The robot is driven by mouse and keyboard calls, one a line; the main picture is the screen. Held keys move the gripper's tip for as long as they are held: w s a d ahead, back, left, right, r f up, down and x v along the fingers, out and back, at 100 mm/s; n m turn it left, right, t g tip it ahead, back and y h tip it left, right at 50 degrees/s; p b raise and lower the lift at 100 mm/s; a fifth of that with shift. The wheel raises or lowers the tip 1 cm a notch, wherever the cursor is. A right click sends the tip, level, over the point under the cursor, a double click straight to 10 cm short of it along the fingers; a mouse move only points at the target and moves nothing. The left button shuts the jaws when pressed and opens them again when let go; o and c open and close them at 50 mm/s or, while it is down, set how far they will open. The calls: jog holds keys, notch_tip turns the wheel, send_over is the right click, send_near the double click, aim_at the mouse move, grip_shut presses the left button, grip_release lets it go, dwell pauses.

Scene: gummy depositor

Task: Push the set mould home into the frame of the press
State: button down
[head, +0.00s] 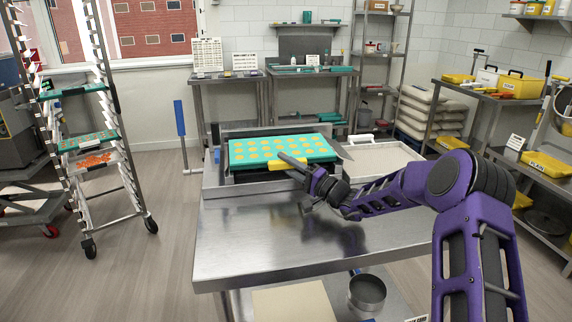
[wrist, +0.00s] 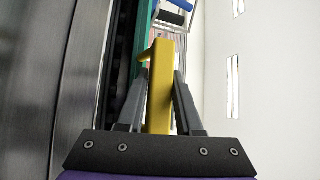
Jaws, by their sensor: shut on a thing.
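The teal mould (head: 245,158) with rows of orange rounds lies level at the press on the steel table. The steel frame (head: 222,178) of the press shows around its left end and along its front. I cannot tell whether the mould is fully seated. A yellow grip piece (head: 287,164) is at the mould's front edge. My gripper (head: 291,161) is shut on this yellow piece, which stands between my fingers in the wrist view (wrist: 160,90). The mould's teal edge (wrist: 130,110) runs beside it there. My gripper hides part of the mould's front right.
A shallow pale-filled tray (head: 385,160) lies right of the press. A blue-handled lever (head: 180,118) rises at the left. The steel table (head: 255,240) is clear in front. A rack (head: 105,130) with teal moulds stands at far left.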

jog(key=shift+r, duration=0.1)
jog(key=c, duration=0.5)
grip_release()
jog(key=shift+f, duration=0.2)
jog(key=v, duration=1.1)
jog(key=shift+s+d+r+p, duration=0.25)
jog(key=shift+d+p, duration=0.1)
jog(key=shift+d, duration=0.05)
